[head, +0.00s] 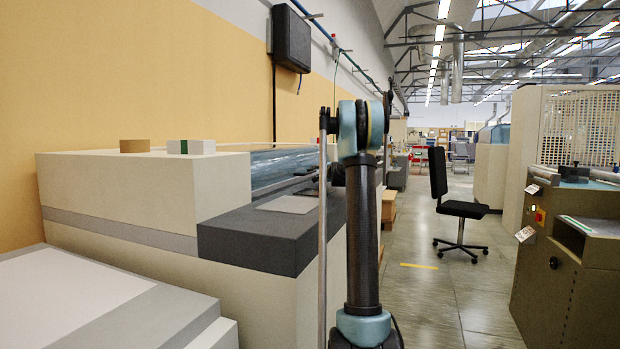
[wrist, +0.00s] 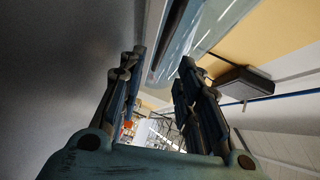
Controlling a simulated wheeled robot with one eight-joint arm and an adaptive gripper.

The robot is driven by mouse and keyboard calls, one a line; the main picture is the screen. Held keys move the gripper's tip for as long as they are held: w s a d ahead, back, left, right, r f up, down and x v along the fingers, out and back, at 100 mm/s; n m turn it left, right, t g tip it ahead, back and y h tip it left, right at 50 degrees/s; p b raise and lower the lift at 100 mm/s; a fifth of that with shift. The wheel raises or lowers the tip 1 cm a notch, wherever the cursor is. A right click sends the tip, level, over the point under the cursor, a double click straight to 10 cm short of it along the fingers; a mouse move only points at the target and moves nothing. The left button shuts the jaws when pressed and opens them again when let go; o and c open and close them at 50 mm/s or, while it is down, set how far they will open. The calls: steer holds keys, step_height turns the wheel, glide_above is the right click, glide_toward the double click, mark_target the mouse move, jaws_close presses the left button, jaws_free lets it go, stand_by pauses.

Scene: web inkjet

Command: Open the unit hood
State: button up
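The unit is a long cream machine (head: 120,185) along the wall, with a dark grey section (head: 265,235) at its near right end. Its bluish, see-through hood (head: 285,165) lies low over the top behind the raised cream block and looks closed. Part of the hood is hidden by my arm. In the wrist view the glassy hood (wrist: 205,35) shows beyond the fingers, with a dark bar along its edge. My gripper (wrist: 163,57) has its two fingers apart with nothing seen between them. I cannot make out the gripper clearly in the head view.
A dark wall box (head: 291,38) hangs above the unit; it also shows in the wrist view (wrist: 243,82). An office chair (head: 455,205) stands in the aisle, opposite an olive machine (head: 570,270).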

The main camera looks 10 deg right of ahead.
steer(key=x, duration=0.9)
steer(key=shift+w+a, duration=0.1)
steer(key=shift+w, duration=0.05)
jaws_close()
